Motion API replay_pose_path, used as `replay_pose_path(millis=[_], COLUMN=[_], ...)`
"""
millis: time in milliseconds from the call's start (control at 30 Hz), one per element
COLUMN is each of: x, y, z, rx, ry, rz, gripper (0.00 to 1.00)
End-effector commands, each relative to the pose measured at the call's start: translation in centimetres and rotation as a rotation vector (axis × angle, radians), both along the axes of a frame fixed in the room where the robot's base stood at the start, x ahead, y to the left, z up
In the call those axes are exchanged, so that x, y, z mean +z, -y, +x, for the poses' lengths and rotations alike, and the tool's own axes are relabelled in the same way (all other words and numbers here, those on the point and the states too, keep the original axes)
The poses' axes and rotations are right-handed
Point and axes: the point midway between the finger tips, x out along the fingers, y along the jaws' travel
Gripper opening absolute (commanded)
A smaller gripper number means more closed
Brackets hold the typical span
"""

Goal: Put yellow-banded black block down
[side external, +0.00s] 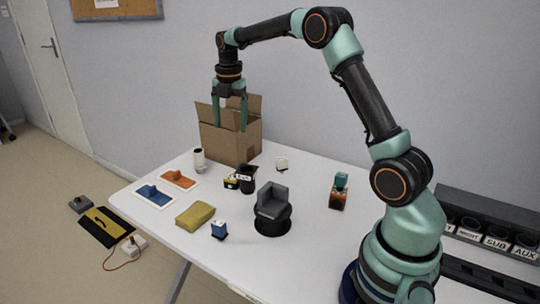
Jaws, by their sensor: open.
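A small black block with a yellowish band (231,182) sits on the white table, left of a dark cup-like object with a white label. It is small in the picture, so its details are hard to tell. My gripper (229,126) points down, open, with its two green fingers apart and nothing seen between them. It hangs in the air above the block in the picture, in front of the cardboard box.
An open cardboard box (231,141) stands at the back. Around the block are the labelled dark cup (248,178), a white cylinder (199,160), a grey chair-shaped piece (272,203) and an olive cushion-like piece (195,215).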

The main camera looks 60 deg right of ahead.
Motion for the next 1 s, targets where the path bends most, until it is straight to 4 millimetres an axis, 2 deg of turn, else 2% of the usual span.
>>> replay_pose_path(millis=[100,267,367,467,700,833,1000], x=[1.6,2.7,3.7,5.3,8.7,9.4,9.1], y=[0.0,-0.2,-1.0,-2.6,-7.4,-9.8,-12.4], z=[0.0,-0.2,-0.7,-1.9,-6.8,-9.9,-14.3], rx=[0.0,-0.01,-0.071,-0.204,-0.652,-0.9,-1.218], ry=[0.003,0.004,0.02,0.057,0.176,0.235,0.294], rz=[-0.001,-0.001,0.0,0.005,0.066,0.129,0.241], gripper=[0.84,0.84,0.84,0.84,0.84,0.84,0.84])
